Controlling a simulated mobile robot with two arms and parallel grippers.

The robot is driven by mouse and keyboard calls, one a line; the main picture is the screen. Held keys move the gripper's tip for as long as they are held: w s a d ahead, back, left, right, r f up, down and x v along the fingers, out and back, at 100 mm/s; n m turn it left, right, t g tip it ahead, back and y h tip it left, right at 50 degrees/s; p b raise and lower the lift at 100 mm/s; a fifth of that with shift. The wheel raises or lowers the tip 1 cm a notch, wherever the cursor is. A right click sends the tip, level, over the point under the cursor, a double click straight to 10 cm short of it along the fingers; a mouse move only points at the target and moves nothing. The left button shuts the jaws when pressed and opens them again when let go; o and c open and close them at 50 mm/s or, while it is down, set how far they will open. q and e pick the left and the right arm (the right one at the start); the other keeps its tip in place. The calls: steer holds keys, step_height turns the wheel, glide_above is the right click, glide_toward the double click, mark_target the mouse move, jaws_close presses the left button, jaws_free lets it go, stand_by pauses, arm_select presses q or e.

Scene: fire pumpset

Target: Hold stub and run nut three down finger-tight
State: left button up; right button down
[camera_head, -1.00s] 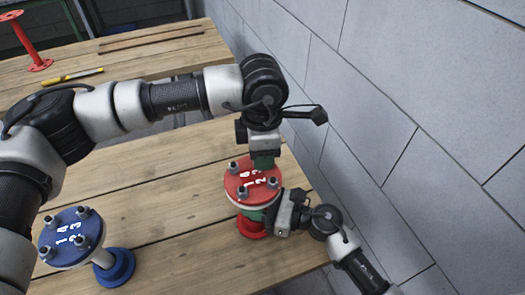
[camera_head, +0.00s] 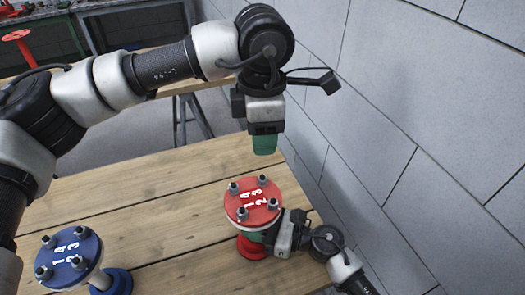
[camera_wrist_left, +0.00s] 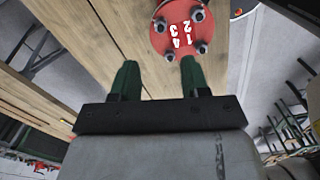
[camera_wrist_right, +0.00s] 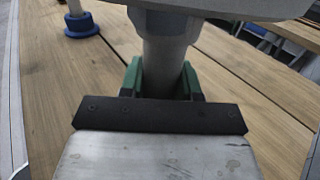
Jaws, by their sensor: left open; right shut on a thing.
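The red stub (camera_head: 237,211) stands upright near the table's right end, with a numbered round flange on top carrying several studs with nuts. The nut beside the painted 3 (camera_head: 273,204) appears to be the one at the flange's right. My right gripper (camera_head: 268,236) is shut around the stub's neck below the flange; the grey neck (camera_wrist_right: 165,60) shows between its green fingers in the right wrist view. My left gripper (camera_head: 264,150) is open and empty, pointing down above and behind the flange, apart from it. The flange (camera_wrist_left: 180,32) shows beyond its fingers in the left wrist view.
A blue stub (camera_head: 68,257) with a similar numbered flange stands at the table's front left. The wooden table (camera_head: 150,205) is clear between the two stubs. A grey block wall (camera_head: 400,120) rises close on the right. A red stand (camera_head: 20,45) is at the far left.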

arm_select(q)
steer(key=shift+r, duration=0.65)
arm_select(e)
steer(key=c, duration=0.7)
jaws_free()
